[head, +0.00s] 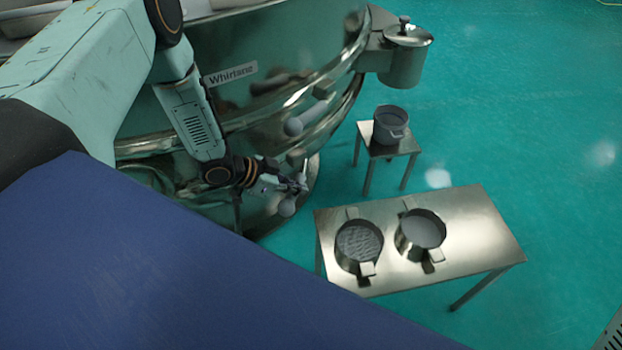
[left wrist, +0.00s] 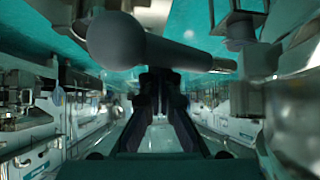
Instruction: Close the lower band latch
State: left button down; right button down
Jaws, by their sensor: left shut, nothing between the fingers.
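The vibrating sieve (head: 240,95) is a large shiny metal drum labelled "Whirlane" in the head view. The lower band latch shows by its grey ball knob (head: 287,207), low on the drum. My left gripper (head: 298,184) is just above this knob, with its fingers shut and empty. In the left wrist view a grey ball-ended latch handle (left wrist: 118,40) lies across the picture, just beyond the tips of my left gripper (left wrist: 160,74). I cannot tell whether they touch. The latch's clasp is hidden. My right gripper is not in view.
A metal table (head: 470,225) at the lower right holds two round pans (head: 358,245) (head: 420,233). A small stool (head: 385,150) carries a grey pot (head: 391,122). The green floor (head: 530,120) is clear at the right.

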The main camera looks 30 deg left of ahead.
pick_arm(q)
jog(key=shift+s+a+p, duration=0.25)
jog(key=shift+a+p, duration=0.35)
jog(key=shift+a, duration=0.7)
jog(key=shift+s+a+p, duration=0.25)
jog(key=shift+a+p, duration=0.35)
jog(key=shift+a, duration=0.7)
jog(key=shift+a, duration=0.15)
jog(key=v, duration=0.7)
jog(key=shift+r, duration=0.15)
jog(key=shift+s, duration=0.15)
